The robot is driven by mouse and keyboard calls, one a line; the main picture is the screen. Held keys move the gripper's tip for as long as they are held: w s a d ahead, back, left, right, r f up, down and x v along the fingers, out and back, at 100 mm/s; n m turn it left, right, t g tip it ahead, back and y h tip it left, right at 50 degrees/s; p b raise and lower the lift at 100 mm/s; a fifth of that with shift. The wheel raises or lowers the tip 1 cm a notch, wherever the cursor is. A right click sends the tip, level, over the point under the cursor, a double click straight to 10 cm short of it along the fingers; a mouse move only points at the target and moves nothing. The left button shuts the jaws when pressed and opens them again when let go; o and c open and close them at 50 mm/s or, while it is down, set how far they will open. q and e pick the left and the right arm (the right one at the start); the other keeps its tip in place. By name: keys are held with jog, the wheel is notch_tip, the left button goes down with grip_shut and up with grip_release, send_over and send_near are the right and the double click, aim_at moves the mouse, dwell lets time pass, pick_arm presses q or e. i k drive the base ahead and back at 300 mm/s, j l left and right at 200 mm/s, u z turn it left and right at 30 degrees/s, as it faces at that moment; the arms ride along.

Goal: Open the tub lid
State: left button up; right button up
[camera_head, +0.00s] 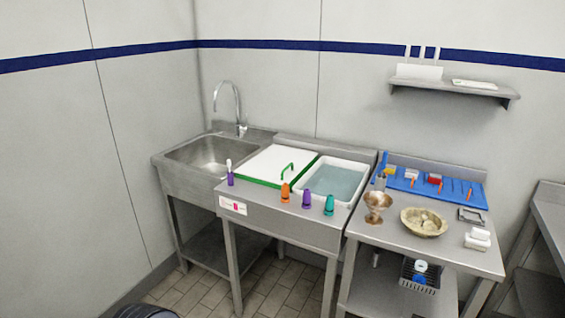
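A white lid (270,163) with a green edge lies flat in the left part of the middle steel counter. A green handle (286,170) stands up near its right side. I cannot tell what is under the lid. Right beside it is a white tub (350,165), uncovered and holding bluish liquid (333,181). Neither of my grippers is in view.
Orange (285,193), purple (307,199) and teal (329,205) cone-like pieces stand along the counter's front edge. A purple holder (230,179) is at the lid's left. A sink (207,152) is left; a steel table (400,235) with bowls is right.

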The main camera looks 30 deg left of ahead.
aim_at(278, 164)
jog(key=i+j+z, duration=0.1)
jog(key=i+j, duration=1.6)
jog(key=j, duration=0.1)
